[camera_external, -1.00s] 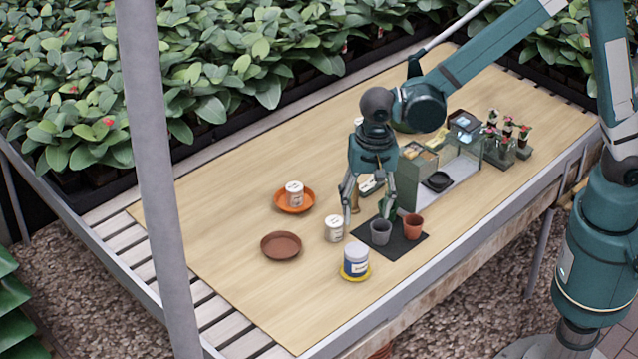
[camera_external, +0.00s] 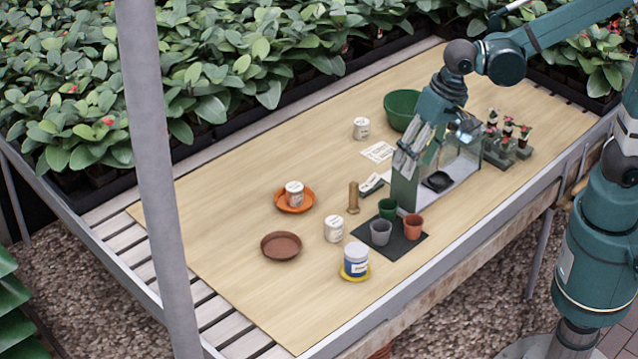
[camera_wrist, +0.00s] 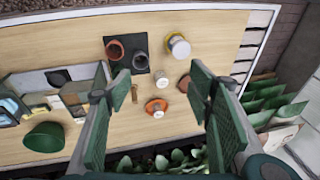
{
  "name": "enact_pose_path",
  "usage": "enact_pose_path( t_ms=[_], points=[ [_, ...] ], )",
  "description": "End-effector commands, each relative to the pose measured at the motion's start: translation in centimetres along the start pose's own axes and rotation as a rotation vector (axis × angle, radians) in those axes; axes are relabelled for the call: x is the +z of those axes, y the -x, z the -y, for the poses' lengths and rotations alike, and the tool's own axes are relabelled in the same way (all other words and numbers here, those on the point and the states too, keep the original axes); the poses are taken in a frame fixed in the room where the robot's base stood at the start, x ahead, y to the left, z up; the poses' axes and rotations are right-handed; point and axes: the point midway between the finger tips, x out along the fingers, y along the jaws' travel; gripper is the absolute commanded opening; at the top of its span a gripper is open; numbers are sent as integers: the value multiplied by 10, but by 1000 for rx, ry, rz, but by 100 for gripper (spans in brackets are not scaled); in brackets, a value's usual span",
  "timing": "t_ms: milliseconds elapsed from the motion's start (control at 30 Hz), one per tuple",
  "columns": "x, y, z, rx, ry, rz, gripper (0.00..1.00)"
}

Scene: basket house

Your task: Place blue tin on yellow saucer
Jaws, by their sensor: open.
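The blue tin (camera_external: 355,257) with a white lid stands upright on the yellow saucer (camera_external: 363,277) near the table's front edge. In the wrist view, the tin (camera_wrist: 181,48) covers most of the saucer, whose yellow rim (camera_wrist: 169,38) shows beside it. My gripper (camera_external: 402,162) is raised above the table, to the upper right of the tin and well apart from it. In the wrist view, my gripper (camera_wrist: 160,73) has its fingers spread wide with nothing between them.
A dark mat (camera_external: 408,245) with several small pots lies right of the tin. A white tin (camera_external: 334,229), a brown saucer (camera_external: 281,245) and an orange saucer (camera_external: 310,203) bearing a tin are nearby. A grey-green organiser (camera_external: 403,190) stands below my gripper. The table's left part is clear.

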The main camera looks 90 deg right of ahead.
Motion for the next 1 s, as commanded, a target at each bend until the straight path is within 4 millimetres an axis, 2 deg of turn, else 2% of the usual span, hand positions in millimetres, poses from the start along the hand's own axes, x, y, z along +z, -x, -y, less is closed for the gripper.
enact_pose_path(
  t_ms=[400,1000],
  points=[
    [23,42,-43,-65,249,-75,52],
    [60,77,-105,-118,605,-212,52]
  ],
)
